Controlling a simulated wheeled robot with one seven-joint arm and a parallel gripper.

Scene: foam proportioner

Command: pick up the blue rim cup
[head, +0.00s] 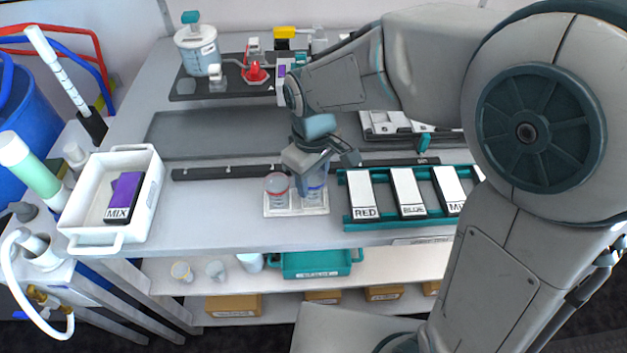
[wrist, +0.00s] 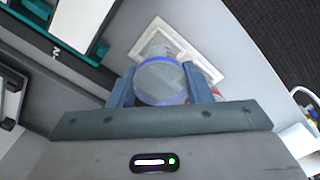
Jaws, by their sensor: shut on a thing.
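The blue rim cup (wrist: 160,82) is between the two fingers of my gripper (wrist: 160,92) in the wrist view, which are shut on it. It is a clear cup with a blue ring. In the head view the blue rim cup (head: 314,190) stands upright at the right side of a small white tray (head: 296,212), with my gripper (head: 318,172) around its upper part. I cannot tell whether its base touches the tray. A red rim cup (head: 277,190) stands beside it on the left of the tray, and its red edge peeks out in the wrist view.
A teal rack (head: 348,214) with RED, BLUE and a third labelled block stands just right of the cups. A white bin (head: 150,200) holding a purple MIX block (head: 124,198) is at left. A lidded container (head: 197,50) stands at the back. The counter left of the cups is clear.

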